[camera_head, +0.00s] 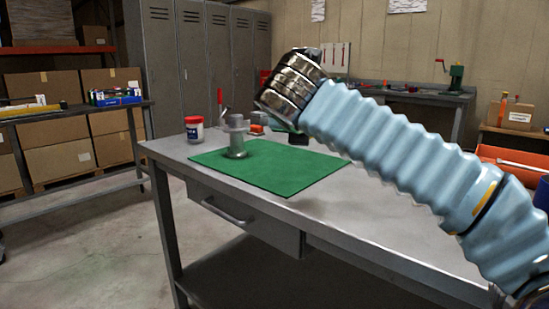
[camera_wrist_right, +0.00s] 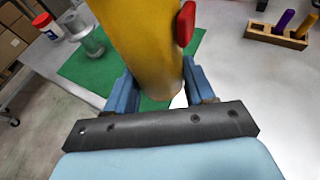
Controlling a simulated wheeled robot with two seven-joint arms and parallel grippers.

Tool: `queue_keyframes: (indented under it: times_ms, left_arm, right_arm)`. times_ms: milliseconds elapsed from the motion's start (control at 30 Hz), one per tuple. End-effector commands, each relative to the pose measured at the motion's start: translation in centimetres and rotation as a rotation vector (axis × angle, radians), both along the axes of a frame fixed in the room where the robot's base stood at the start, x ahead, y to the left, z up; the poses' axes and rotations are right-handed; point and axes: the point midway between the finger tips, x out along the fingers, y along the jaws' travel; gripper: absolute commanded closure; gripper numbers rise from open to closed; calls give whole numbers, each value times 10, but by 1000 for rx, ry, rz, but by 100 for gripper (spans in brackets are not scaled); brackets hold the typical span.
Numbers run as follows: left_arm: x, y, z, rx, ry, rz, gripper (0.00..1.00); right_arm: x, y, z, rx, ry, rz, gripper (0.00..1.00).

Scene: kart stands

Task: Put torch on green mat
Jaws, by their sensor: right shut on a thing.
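My right gripper (camera_wrist_right: 160,86) is shut on the torch (camera_wrist_right: 143,45), a yellow cylinder with a red switch on its side. The torch stands up between the two blue fingers in the right wrist view. The green mat (camera_head: 290,168) lies flat on the grey workbench; it also shows beyond the gripper in the right wrist view (camera_wrist_right: 82,68). In the head view my right arm reaches over the bench, with its wrist above the mat's far side; the gripper and torch cannot be made out there. My left gripper is not in view.
A grey flanged metal part (camera_head: 237,140) stands on the mat's left part. A white jar with a red lid (camera_head: 194,130) stands behind the mat's left corner. A wooden block (camera_wrist_right: 278,36) with purple and yellow handles is on the bench. The mat's front and right parts are clear.

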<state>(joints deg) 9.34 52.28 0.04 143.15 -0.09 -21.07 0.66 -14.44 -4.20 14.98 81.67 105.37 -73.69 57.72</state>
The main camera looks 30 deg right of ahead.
Motion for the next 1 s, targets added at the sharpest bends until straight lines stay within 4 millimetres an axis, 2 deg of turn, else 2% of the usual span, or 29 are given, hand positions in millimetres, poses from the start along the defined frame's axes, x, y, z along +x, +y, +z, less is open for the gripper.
queue_keyframes:
  times_ms: [133,233,533,600,700,1000]
  left_arm:
    - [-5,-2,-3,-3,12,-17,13]
    - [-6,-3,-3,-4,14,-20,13]
    - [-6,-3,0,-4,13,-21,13]
    - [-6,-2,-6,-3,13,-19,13]
    - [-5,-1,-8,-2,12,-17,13]
    - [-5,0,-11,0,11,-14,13]
  right_arm:
    - [1,-1,6,1,-2,-59,86]
    - [12,-6,1,0,1,-74,86]
    - [87,-32,-35,0,3,-73,87]
    - [97,-36,-52,-1,2,-72,87]
    - [108,-39,-66,0,2,-71,87]
    - [125,-45,-87,1,1,-70,87]
